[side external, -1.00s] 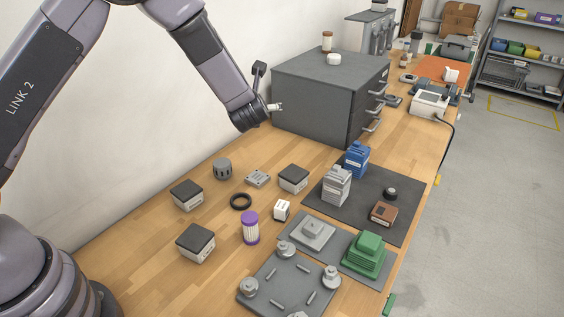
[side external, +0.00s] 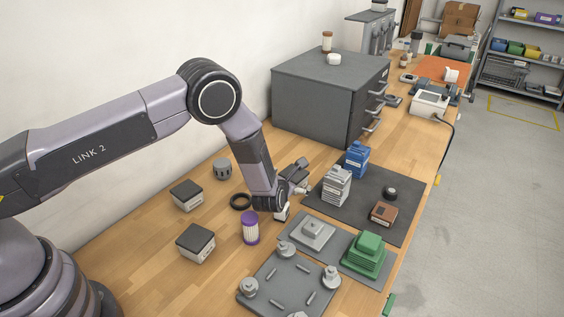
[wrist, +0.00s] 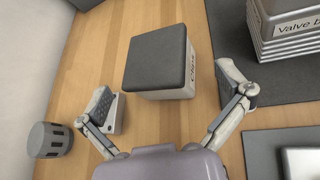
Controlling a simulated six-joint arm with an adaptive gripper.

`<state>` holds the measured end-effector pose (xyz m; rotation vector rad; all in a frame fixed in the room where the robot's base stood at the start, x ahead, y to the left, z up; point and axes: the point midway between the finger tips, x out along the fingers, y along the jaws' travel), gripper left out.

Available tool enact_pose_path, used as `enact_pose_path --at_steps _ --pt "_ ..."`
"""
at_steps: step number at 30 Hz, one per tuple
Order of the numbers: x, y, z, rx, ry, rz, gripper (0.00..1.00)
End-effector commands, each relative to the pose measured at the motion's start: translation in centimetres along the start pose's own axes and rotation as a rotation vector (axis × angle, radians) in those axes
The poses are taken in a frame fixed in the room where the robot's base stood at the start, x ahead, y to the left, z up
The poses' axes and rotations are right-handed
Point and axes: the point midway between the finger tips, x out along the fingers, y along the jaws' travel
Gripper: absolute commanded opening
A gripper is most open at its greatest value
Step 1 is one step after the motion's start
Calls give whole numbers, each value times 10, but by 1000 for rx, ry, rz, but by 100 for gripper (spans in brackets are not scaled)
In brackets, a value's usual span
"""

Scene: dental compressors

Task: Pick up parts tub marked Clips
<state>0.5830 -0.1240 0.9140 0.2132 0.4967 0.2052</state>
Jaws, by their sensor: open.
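The parts tub marked Clips (wrist: 157,62) is at the upper middle of the wrist view. It has a dark lid and a pale side with the lettering. My gripper (wrist: 170,95) is open, with one finger to the left and one to the right, both nearer the camera than the tub. Nothing is between the fingertips, and I see no contact with the tub. In the side external view my gripper (side external: 296,180) is low over the bench, and it largely hides the tub.
A grey stack labelled "Valve b…" (wrist: 285,40) stands close on the right in the wrist view. A grey slotted cylinder (wrist: 50,140) is at lower left. Two other dark-lidded tubs (side external: 187,195) (side external: 196,243), a purple-capped cylinder (side external: 250,228) and a grey cabinet (side external: 315,95) stand around.

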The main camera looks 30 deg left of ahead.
Motion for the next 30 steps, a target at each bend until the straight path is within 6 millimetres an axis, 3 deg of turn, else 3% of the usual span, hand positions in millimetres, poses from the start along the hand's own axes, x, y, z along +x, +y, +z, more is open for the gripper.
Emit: enact_pose_path --at_steps 6,15,30 --pt "32 1 0 -2 0 1 100" --pt "37 1 0 0 1 0 100" --pt "37 1 0 1 3 0 35"
